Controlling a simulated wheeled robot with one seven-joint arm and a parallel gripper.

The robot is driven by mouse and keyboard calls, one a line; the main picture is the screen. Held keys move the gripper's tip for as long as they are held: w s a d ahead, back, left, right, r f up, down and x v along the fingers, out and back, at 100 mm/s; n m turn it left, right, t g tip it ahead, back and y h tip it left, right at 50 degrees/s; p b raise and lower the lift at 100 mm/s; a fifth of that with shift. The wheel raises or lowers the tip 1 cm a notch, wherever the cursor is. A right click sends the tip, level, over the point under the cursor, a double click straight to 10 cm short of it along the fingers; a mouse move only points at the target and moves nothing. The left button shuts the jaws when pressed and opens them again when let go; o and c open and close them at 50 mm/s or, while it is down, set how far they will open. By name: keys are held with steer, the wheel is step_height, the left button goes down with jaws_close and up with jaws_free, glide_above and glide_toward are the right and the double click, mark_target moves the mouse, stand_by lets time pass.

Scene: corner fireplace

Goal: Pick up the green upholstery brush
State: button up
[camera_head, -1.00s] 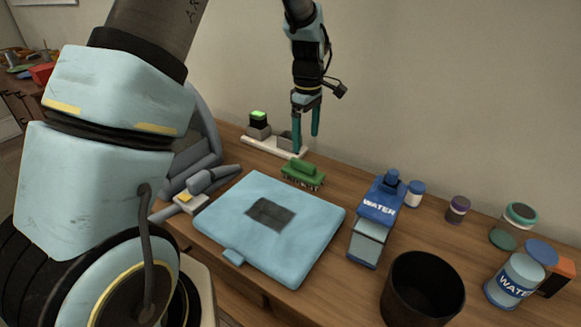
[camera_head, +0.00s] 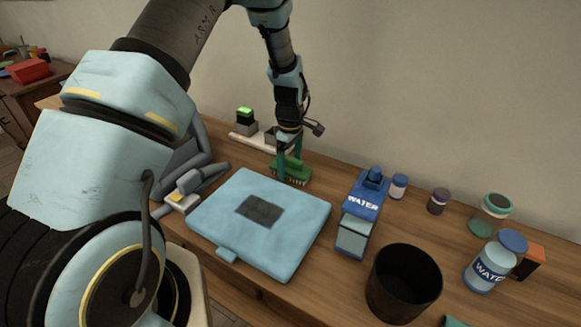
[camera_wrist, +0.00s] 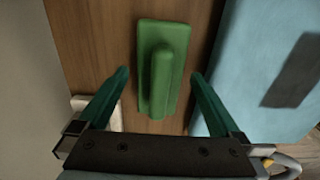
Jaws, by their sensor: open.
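The green upholstery brush (camera_head: 291,170) stands on the wooden table behind the light blue case, bristles down. In the wrist view the brush (camera_wrist: 162,68) shows from above, its long raised handle running up the picture between the fingers. My gripper (camera_head: 288,167) is open and points down at the brush. In the wrist view my gripper (camera_wrist: 160,80) has one green finger on each side of the brush, with a visible gap on both sides. The head view partly hides where the fingers end relative to the brush.
The light blue case (camera_head: 295,220) lies close in front of the brush. A water carton (camera_head: 359,215), a small bottle (camera_head: 398,186) and a black bin (camera_head: 402,283) stand to the right.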

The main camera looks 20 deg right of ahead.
mark_target(290, 157)
steer(key=c, duration=1.5)
steer(key=shift+c, duration=0.2)
step_height(290, 157, up, 10)
steer(key=b, duration=0.2)
steer(key=shift+b, duration=0.4)
